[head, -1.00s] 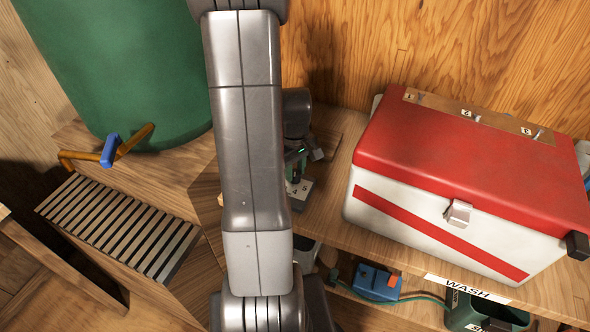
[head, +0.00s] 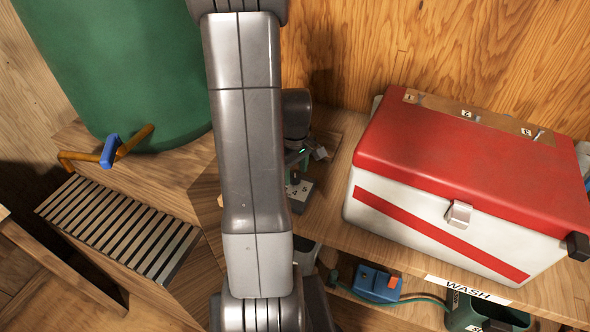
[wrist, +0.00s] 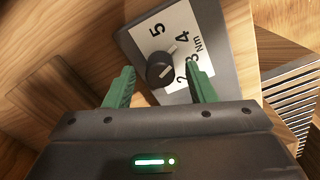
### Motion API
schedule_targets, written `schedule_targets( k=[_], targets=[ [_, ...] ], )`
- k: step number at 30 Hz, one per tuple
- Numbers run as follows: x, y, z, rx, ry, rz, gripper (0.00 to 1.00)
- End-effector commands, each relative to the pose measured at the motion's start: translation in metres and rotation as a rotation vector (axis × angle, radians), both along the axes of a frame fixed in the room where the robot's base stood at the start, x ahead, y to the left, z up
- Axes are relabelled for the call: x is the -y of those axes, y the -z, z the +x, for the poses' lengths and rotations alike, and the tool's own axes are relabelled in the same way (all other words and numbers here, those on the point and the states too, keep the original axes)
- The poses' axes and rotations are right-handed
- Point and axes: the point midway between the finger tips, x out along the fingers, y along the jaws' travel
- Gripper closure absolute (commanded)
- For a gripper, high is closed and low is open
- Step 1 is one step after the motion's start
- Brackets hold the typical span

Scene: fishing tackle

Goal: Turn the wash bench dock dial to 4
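The dock dial (wrist: 160,70) is a round black knob on a pale plate with printed numbers, 2 to 5, and "Nm" in the wrist view. Its light pointer mark faces up and right, toward the 4 as far as I can tell. My gripper (wrist: 159,67) is open, with one green finger on each side of the knob and gaps showing between. Whether the fingertips are above the knob or level with it is unclear. In the head view the dial plate (head: 300,190) shows partly beside my arm, which hides the knob.
A red and white tackle box (head: 440,190) stands right of the dial on the bench. A green barrel (head: 120,70) with a blue-handled tap (head: 110,150) and a slatted grate (head: 120,228) are at left.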

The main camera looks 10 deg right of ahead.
Motion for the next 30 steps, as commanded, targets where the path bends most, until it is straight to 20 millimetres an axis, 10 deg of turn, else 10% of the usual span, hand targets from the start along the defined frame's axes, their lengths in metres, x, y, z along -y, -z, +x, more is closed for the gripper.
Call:
schedule_targets(
  k=[11, 30],
  targets=[
    [0.000, -0.014, 0.001, 0.003, 0.000, -0.001, 0.49],
    [0.000, -0.132, 0.000, 0.001, 0.000, 0.000, 0.49]
  ],
)
